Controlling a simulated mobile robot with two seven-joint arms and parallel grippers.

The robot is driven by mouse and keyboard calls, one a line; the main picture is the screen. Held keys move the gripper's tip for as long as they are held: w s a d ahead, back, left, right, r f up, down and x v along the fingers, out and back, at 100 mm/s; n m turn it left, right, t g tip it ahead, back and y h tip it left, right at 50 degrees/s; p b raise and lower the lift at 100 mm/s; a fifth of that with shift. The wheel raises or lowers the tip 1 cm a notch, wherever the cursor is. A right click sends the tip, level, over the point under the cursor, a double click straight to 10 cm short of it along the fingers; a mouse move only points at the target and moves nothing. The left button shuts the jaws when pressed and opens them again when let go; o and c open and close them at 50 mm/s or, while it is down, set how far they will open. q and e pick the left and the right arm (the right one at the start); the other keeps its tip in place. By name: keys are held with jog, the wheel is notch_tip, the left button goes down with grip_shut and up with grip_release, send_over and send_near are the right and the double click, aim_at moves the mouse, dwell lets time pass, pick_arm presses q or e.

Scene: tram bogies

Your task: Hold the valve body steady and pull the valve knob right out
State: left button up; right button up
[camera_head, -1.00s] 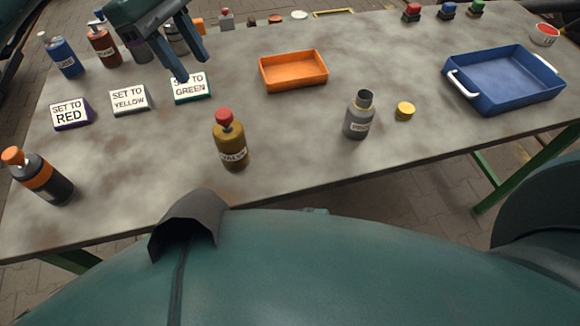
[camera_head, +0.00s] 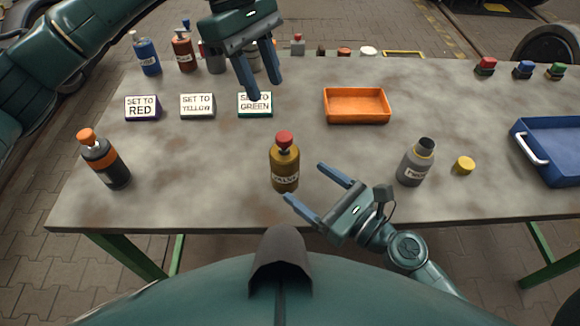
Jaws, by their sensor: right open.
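I see no contact. My left gripper (camera_head: 266,91) is open and empty, behind the valve, its fingers pointing down and partly covering the "SET TO GREEN" sign (camera_head: 257,108).
A grey bottle (camera_head: 414,166) and a yellow cap (camera_head: 465,165) stand to the right. A black-orange bottle (camera_head: 105,164) is at left. An orange tray (camera_head: 357,119) lies behind, a blue tray (camera_head: 556,178) far right. The table (camera_head: 200,180) is clear left of the valve.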

aim_at(284, 166)
jog(key=x, duration=0.8)
jog(key=shift+s, duration=0.1)
